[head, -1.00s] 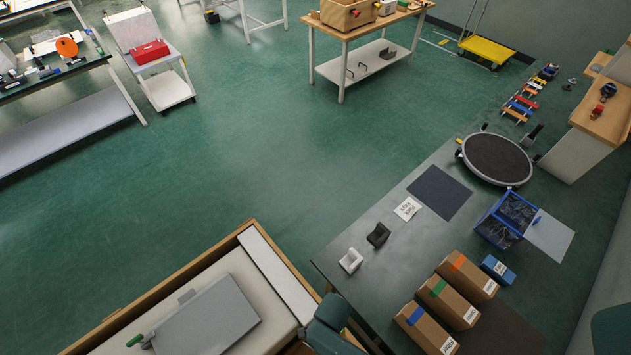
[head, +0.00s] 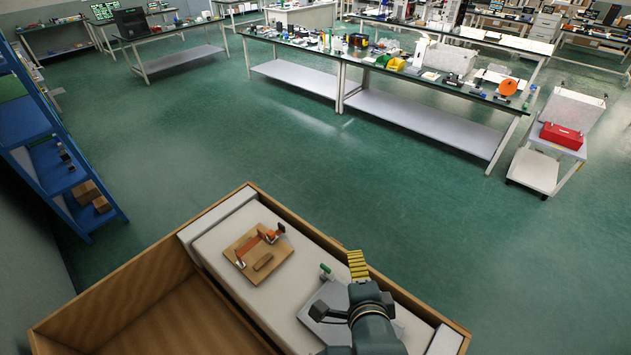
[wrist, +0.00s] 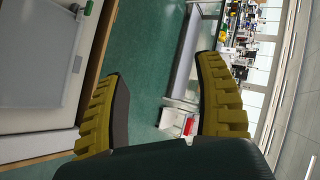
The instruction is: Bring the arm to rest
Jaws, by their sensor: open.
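My gripper (wrist: 163,105) shows in the wrist view as two yellow ribbed fingers with dark pads, spread wide apart with nothing between them. In the head view my gripper (head: 357,266) is at the end of my dark arm, over the right part of a wood-framed bench with a pale top (head: 230,245). A grey plate (head: 318,312) with a green-tipped part lies under and beside my arm, partly hidden by it.
A wooden board (head: 257,258) with orange parts lies on the pale top, left of my arm. A blue shelf (head: 50,150) stands at the left. A white cart (head: 535,165) with a red box (head: 561,137) stands at the right. Open green floor lies beyond the bench.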

